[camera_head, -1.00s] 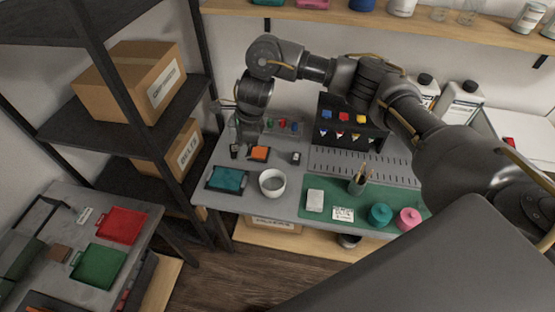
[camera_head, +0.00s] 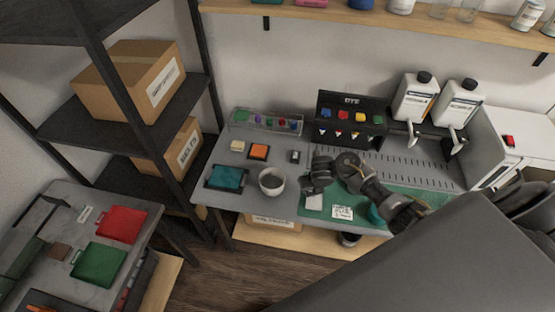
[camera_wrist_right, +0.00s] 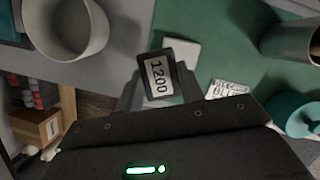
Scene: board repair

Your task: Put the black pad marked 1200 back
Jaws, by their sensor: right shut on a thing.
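The black pad marked 1200 (camera_wrist_right: 157,76) is between the fingertips of my right gripper (camera_wrist_right: 155,88), with its white label facing the wrist camera. In the head view my right gripper (camera_head: 317,186) is over the left part of the green mat (camera_head: 375,203), close to a pale block (camera_head: 314,202). The pad cannot be made out there. In the wrist view the pad overlaps the pale block (camera_wrist_right: 182,53); I cannot tell whether they touch. My left gripper is out of view.
A white bowl (camera_head: 271,181) stands left of my right gripper, with a teal pad (camera_head: 226,178) farther left. Behind are a cream block (camera_head: 237,146), an orange pad (camera_head: 258,152) and a small dark item (camera_head: 295,157). A printed card (camera_head: 342,212) lies on the mat.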

